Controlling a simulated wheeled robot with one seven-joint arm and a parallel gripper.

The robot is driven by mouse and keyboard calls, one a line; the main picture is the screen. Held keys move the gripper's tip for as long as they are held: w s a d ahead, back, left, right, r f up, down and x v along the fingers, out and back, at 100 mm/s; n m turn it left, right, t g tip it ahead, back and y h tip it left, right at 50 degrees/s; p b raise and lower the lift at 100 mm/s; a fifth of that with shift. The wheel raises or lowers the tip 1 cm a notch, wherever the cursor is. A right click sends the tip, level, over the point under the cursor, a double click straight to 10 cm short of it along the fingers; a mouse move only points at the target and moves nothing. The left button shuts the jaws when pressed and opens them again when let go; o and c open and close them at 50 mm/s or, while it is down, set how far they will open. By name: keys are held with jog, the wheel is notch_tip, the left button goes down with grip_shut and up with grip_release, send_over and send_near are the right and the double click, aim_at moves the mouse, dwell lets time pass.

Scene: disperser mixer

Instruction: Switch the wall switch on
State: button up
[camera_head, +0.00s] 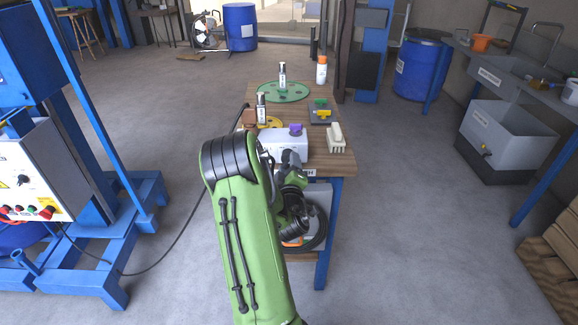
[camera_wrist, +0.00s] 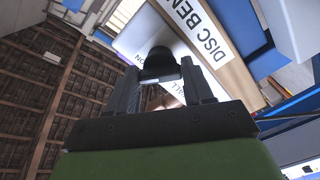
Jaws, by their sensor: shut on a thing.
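In the wrist view a black knob (camera_wrist: 160,66) stands out from a pale grey panel (camera_wrist: 138,38) with partly hidden lettering. It appears to be the wall switch; its on or off position cannot be told. My gripper (camera_wrist: 160,74) has its two dark fingers on either side of the knob, shut on it. In the head view my green arm reaches to the front end of the wooden bench, beside a whitish box (camera_head: 270,143) on its top. My fingertips and the knob are hidden there behind my arm.
The bench (camera_head: 343,160) carries a green disc (camera_head: 270,92), bottles, a purple-topped piece (camera_head: 296,129) and a white block (camera_head: 336,138). A "DISC BEN..." label (camera_wrist: 190,22) is close to my fingers. A blue-framed machine (camera_head: 95,210) stands left, a grey tub (camera_head: 505,135) right.

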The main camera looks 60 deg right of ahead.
jog(key=shift+f+m, duration=0.15)
jog(key=shift+m, duration=0.95)
jog(key=o, duration=1)
jog(key=shift+o, duration=0.2)
